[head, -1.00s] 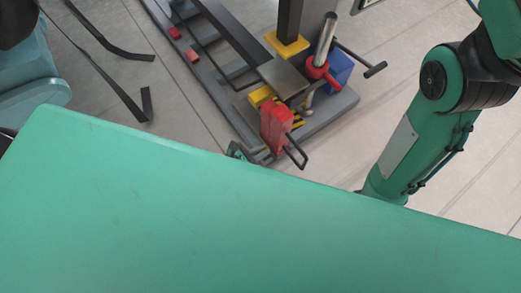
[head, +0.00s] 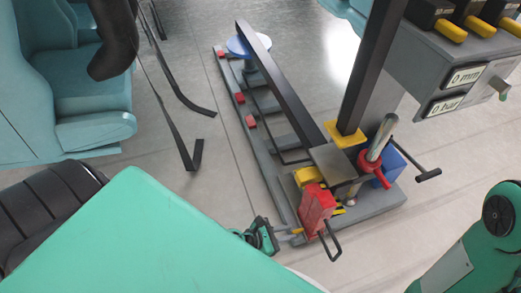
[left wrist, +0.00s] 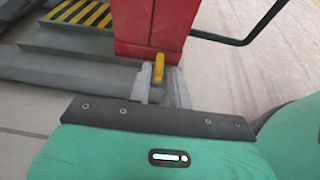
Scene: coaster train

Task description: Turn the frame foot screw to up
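The frame foot screw seems to be the small yellow piece (left wrist: 158,68) low beside the red block in the left wrist view. In the head view a small yellow bit (head: 297,231) shows at the same place, left of the red block's base. My left gripper (head: 284,233) reaches it from the left, low down. In the left wrist view its two grey fingers (left wrist: 163,88) stand on either side of the yellow piece, with little gap. I cannot tell whether they touch it. The screw's lower part is hidden. My right gripper is out of view.
The red block (head: 317,208) with a black bar handle (head: 332,244) stands on the grey frame (head: 372,202). A black post (head: 372,65), a metal tube (head: 381,137) and a blue block (head: 388,165) are behind. Teal seats (head: 75,85) stand left.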

